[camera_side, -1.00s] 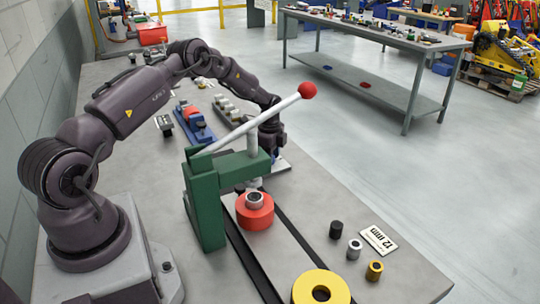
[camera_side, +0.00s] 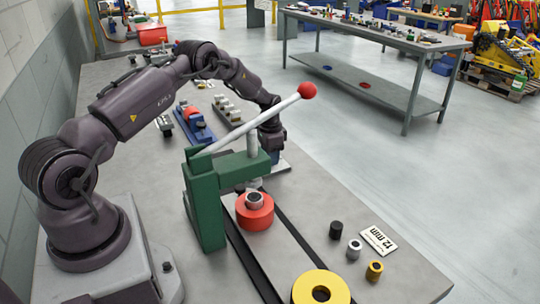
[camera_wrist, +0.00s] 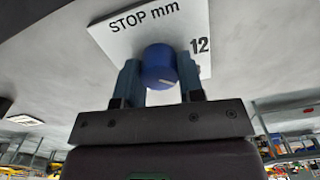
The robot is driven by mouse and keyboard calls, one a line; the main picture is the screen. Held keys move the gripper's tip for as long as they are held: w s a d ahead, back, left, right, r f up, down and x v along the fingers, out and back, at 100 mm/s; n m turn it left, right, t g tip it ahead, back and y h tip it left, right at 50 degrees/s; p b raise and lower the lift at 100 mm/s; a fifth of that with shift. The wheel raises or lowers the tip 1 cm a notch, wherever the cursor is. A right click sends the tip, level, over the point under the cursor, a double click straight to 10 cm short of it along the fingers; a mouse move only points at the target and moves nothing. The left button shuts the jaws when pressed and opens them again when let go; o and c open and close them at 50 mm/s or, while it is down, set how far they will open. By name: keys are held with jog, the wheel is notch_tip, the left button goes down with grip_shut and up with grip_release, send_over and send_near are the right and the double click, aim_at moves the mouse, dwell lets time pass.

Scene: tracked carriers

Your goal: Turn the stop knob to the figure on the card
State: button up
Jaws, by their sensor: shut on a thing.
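The stop knob (camera_wrist: 159,65) is a blue round knob on a white plate marked "STOP mm" (camera_wrist: 122,35) in the wrist view. My gripper (camera_wrist: 160,78) is shut on it, one finger on each side. A short pale pointer line shows on the knob's near face, towards the lower right. The figure 12 (camera_wrist: 200,45) is printed at the plate's right; other figures are hidden by my gripper. In the side view the card (camera_side: 378,240) reads "12 mm" and lies flat on the bench. The knob is hidden there behind the green press.
The green press (camera_side: 207,205) with a red-balled lever (camera_side: 307,90) stands before my gripper in the side view. A red carrier (camera_side: 255,215) and a yellow carrier (camera_side: 310,290) sit along the dark track. Several small cylinders stand near the card.

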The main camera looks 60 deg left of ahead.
jog(key=n, duration=0.4)
jog(key=shift+n, duration=2.1)
jog(key=o, duration=0.9)
jog(key=shift+a, duration=0.1)
jog(key=shift+r, duration=0.15)
notch_tip(320, 180, up, 13)
jog(key=shift+f, duration=0.15)
